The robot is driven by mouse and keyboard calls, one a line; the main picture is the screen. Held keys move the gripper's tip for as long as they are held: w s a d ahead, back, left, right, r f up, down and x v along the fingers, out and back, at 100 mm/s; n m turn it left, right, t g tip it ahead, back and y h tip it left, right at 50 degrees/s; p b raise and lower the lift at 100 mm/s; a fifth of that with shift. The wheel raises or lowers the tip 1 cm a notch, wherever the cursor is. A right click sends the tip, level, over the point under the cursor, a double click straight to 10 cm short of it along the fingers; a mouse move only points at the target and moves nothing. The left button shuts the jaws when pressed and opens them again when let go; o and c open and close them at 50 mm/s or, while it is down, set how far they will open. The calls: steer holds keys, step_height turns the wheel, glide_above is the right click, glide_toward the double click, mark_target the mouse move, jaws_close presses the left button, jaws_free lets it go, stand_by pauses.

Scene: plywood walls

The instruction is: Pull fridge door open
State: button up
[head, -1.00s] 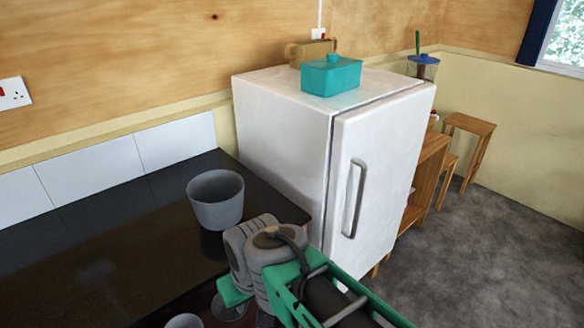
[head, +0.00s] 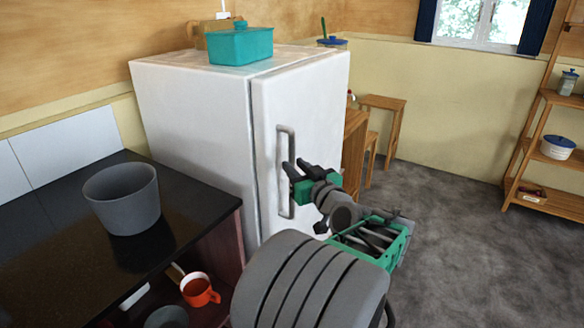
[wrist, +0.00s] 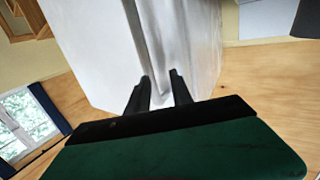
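The white fridge (head: 195,125) stands against the wall, and its door (head: 315,110) is shut. A vertical grey bar handle (head: 283,200) is on the left side of the door front.
A teal lidded box (head: 240,45) sits on the fridge. A dark counter (head: 60,235) with a grey pot (head: 122,205) is at left, with an orange mug (head: 198,292) below. Wooden shelves (head: 545,150) stand at right. The grey floor (head: 450,240) between is clear.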

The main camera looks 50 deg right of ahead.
mark_target(293, 154)
steer(key=shift+s+d+r+h, duration=0.15)
steer(key=shift+s+d+r, duration=0.05)
steer(key=shift+d, duration=0.25)
steer(key=shift+s+d+r+h, duration=0.15)
steer(key=shift+s+d, duration=0.05)
steer(key=shift+d, duration=0.25)
steer(key=p+x, duration=0.1)
steer(key=x, duration=0.5)
steer(key=shift+w+d, duration=0.2)
steer(key=shift+w, duration=0.15)
jaws_close()
